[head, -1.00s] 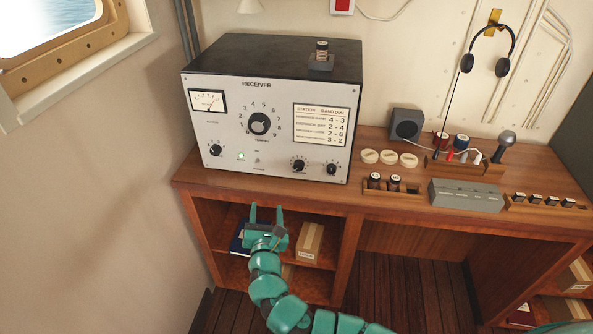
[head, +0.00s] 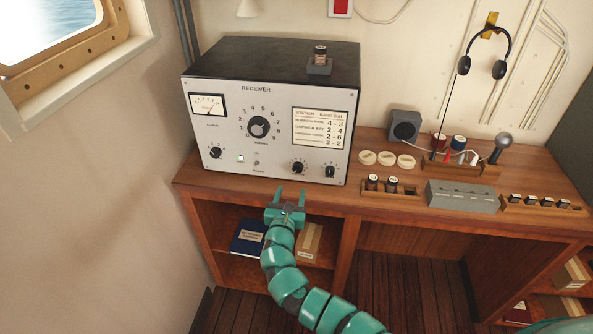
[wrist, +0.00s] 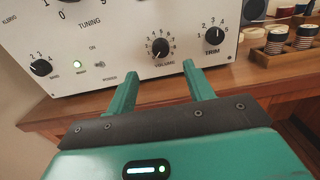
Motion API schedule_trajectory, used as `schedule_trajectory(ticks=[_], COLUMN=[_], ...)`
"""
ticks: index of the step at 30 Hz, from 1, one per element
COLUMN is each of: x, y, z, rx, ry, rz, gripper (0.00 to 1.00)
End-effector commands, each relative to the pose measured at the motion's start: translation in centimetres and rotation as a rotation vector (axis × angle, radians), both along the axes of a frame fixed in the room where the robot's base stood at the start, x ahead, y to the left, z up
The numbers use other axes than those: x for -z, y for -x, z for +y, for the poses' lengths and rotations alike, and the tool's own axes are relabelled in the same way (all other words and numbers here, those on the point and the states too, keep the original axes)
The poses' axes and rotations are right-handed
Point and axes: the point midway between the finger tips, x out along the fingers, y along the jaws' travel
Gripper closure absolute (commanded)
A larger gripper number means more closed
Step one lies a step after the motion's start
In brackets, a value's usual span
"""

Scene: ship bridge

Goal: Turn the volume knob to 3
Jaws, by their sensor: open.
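The receiver (head: 225,130) is a grey-fronted box with a dark top on the wooden desk. The volume knob (wrist: 160,48) is a small black knob low on its front, labelled VOLUME in the wrist view, with numbers around it; it also shows in the head view (head: 298,168). Its pointer is too small to read surely. My gripper (head: 289,191) is open and empty, in front of the desk edge and below the volume knob. In the wrist view its two green fingers (wrist: 157,77) point toward the panel, one on each side below the knob, apart from it.
The trim knob (wrist: 214,35) is close to the right of the volume knob. The tuning knob (head: 258,127) is above, and a lit green lamp (head: 241,158) is to the left. Dark cylinders (head: 382,184) in a wooden holder stand right of the receiver. The desk edge lies under my fingers.

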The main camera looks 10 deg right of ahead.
Motion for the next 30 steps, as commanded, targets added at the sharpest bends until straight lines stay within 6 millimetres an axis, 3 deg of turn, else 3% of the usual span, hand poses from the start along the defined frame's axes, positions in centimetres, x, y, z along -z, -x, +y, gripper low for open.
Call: schedule_trajectory(ticks=[18, 30], x=[0.0, 0.2], y=[-6.0, -9.0], z=[-2.0, -3.1], rx=[0.004, 0.005], ry=[0.0, 0.001], rz=[0.001, 0.0], gripper=[0.48, 0.48])
